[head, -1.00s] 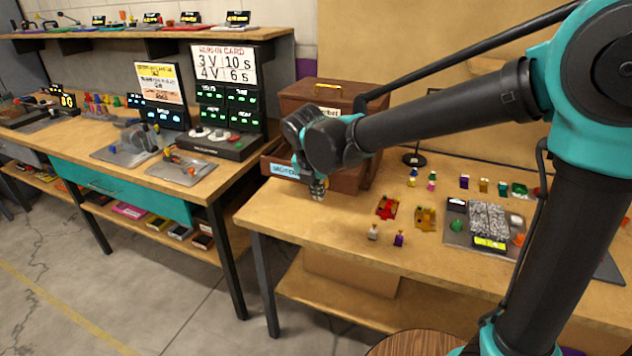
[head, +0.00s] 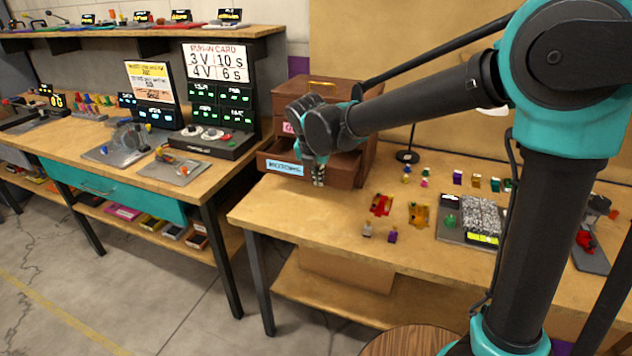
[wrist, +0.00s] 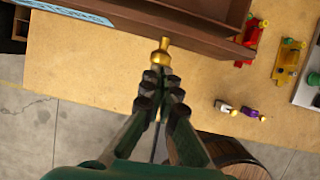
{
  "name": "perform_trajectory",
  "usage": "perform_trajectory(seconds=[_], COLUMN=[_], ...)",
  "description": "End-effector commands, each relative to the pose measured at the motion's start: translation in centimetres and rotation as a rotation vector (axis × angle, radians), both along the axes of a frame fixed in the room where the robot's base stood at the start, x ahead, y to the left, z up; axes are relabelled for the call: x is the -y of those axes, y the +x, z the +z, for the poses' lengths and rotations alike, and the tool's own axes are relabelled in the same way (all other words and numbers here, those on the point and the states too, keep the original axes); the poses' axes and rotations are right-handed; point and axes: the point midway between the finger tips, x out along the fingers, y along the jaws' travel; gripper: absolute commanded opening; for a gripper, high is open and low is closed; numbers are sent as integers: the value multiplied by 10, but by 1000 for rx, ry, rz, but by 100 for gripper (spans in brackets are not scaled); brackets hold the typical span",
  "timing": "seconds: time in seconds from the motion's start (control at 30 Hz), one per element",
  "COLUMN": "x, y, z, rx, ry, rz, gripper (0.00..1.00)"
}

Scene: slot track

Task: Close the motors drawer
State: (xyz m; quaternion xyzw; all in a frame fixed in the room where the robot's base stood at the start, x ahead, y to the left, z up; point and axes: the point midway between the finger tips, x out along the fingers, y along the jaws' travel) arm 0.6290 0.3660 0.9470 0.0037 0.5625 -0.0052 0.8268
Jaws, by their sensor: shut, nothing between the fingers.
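The motors drawer (head: 285,168), brown with a light blue label, is pulled out of the wooden cabinet (head: 318,93) on the right bench. Its inside is partly hidden behind my arm. My gripper (head: 318,180) is shut and empty in front of the right part of the drawer front. In the wrist view, the closed fingertips (wrist: 158,76) point at a brass knob (wrist: 161,52) on the brown drawer front (wrist: 120,24). The knob is just beyond the tips; I cannot tell whether they touch.
Small figures and coloured parts, including a red one (head: 381,205) and a yellow one (head: 419,214), lie right of the drawer. A dark device with a grey patterned panel (head: 485,219) sits farther right. The bench's front left area is bare. Another bench (head: 90,140) stands left across a gap.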

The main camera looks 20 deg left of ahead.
Motion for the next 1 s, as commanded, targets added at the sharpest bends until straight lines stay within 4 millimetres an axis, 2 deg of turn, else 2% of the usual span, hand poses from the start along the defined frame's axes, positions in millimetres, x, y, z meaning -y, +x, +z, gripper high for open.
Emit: perform_trajectory(seconds=[0.3,0.5,0.7,1.0], x=[6,9,11,11], y=[68,106,129,139], z=[0,0,0,0], rx=[1,0,1,3], ry=[1,0,-1,0], rz=[-4,-3,-1,0], gripper=[0,0,0,0])
